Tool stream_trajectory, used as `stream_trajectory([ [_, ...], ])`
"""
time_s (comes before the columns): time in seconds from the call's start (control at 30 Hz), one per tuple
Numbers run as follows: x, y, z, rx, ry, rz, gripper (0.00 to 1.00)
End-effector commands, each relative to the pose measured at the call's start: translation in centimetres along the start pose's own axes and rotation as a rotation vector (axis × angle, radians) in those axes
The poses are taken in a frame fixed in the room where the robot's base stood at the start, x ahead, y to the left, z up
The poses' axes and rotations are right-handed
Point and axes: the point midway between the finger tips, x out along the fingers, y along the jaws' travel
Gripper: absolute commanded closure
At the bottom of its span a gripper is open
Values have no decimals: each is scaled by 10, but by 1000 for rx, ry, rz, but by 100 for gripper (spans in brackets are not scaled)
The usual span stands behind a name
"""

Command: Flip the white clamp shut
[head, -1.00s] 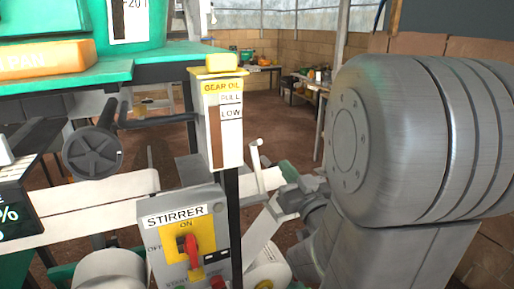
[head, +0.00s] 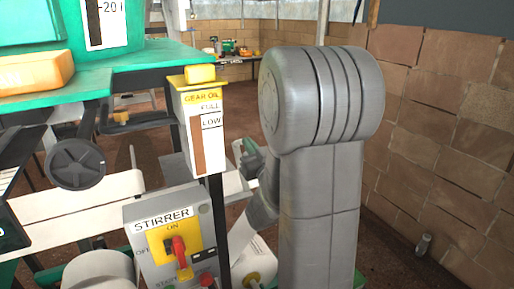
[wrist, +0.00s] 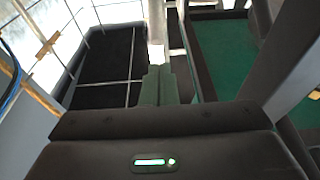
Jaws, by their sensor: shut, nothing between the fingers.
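My gripper (wrist: 158,72) shows in the wrist view with its two green fingers together and nothing between them. In the head view my gripper (head: 247,155) is partly hidden behind the gear oil gauge and my own arm. I cannot make out the white clamp for certain in either current view; my arm covers much of the area right of the gauge. A pale upright piece (wrist: 156,22) stands just beyond the fingertips in the wrist view, and I cannot tell whether it is part of the clamp.
The gear oil gauge (head: 201,135) stands close left of my arm. The grey stirrer box (head: 168,237) with a red switch is below it. A white beam (head: 75,214) runs behind the box.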

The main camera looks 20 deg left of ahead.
Motion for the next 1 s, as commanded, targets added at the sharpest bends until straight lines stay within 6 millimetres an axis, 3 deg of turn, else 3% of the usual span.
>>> stream_trajectory([
  [0.3, 14, 0, 15, 0, 0, 0, 100],
  [0.77, 15, 0, 15, 0, -4, 0, 100],
  [1.0, 28, 0, 15, -1, -69, 0, 100],
])
